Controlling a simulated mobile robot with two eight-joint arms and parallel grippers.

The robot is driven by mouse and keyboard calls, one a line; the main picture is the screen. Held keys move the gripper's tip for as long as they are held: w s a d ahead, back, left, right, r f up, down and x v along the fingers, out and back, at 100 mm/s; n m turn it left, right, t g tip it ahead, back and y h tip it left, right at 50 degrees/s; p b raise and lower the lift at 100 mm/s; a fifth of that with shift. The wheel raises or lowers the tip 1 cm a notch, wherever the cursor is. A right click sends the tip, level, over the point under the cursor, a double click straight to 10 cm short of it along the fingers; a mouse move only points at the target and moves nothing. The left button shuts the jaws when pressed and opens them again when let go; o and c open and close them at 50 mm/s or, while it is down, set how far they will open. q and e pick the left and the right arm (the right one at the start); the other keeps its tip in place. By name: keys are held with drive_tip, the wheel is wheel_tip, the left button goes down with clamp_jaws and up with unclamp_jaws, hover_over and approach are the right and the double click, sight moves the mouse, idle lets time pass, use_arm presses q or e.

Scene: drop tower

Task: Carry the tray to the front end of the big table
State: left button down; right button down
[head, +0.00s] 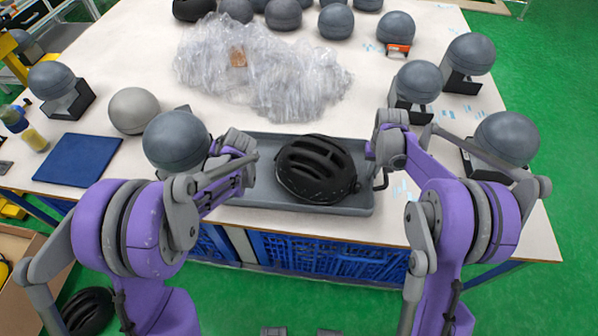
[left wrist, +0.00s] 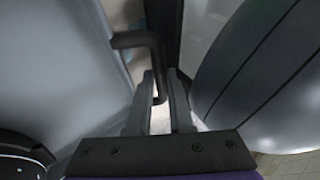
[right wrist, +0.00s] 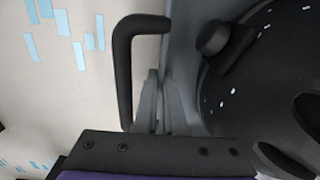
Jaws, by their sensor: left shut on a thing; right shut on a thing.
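The grey tray (head: 262,186) lies at the near edge of the big white table (head: 150,75), with a black helmet (head: 315,168) in it. I cannot tell whether it rests on the table or is held just above it. My left gripper (head: 243,152) is shut on the tray's left end; in the left wrist view a dark bent handle (left wrist: 140,40) runs down between its fingers (left wrist: 160,100). My right gripper (head: 378,150) is shut on the right end; in the right wrist view its fingers (right wrist: 163,105) are beside another dark handle (right wrist: 125,65), and their exact hold is unclear.
Crumpled clear plastic (head: 260,70) lies behind the tray. A grey ball (head: 177,140) stands close to my left gripper; several more line the back and right. A blue mat (head: 78,160) lies at left. Blue crates (head: 330,258) are under the table. Green floor (head: 555,100) lies at right.

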use_arm(q)
drive_tip(key=shift+w+r, duration=0.1)
drive_tip(key=shift+r, duration=0.05)
use_arm(e)
drive_tip(key=shift+r, duration=0.2)
idle(0.3)
